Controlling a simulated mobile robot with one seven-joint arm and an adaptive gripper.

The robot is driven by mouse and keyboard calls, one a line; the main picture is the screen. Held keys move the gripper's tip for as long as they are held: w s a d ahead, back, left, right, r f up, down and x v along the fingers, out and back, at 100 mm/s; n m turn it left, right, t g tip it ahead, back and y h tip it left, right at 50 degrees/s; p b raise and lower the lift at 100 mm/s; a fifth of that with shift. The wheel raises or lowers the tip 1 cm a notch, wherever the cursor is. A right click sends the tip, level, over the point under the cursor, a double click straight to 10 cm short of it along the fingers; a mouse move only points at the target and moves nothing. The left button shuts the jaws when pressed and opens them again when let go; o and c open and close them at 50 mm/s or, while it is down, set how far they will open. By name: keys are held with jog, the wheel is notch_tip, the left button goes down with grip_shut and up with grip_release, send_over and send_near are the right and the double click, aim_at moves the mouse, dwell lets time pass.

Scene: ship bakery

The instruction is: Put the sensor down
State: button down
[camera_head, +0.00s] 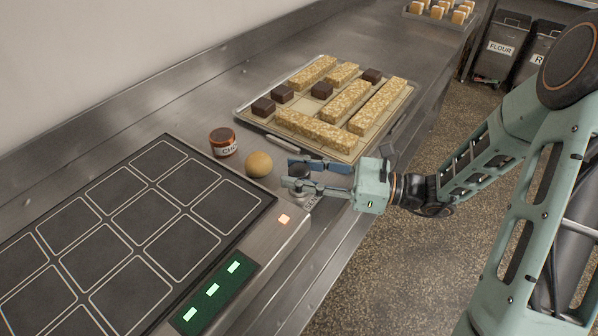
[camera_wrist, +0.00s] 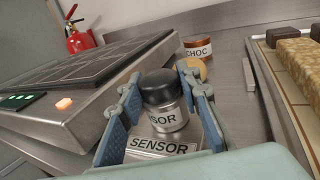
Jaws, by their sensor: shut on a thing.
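The sensor (camera_wrist: 163,101) is a small jar-like piece with a black rounded top and a label ending in "SOR". In the wrist view it stands upright between the two blue fingers of my gripper (camera_wrist: 158,112), which is shut on it. Below it is a metal plate marked "SENSOR" (camera_wrist: 163,147); I cannot tell whether the sensor touches it. In the head view my gripper (camera_head: 296,176) is low over the steel counter, right of the dark panel's edge, and its fingers hide most of the sensor.
A dark gridded panel (camera_head: 148,215) with green lights and an orange button lies left. A round tan ball (camera_head: 259,164) and a CHOC jar (camera_head: 223,142) stand close behind my gripper. A tray (camera_head: 396,116) of bars and dark blocks is farther back. The counter's front edge is near.

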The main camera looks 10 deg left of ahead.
jog(key=c, duration=1.4)
grip_release()
jog(key=shift+f, duration=0.1)
jog(key=d+p, duration=0.1)
jog(key=d, duration=1.1)
jog(key=shift+r, duration=0.2)
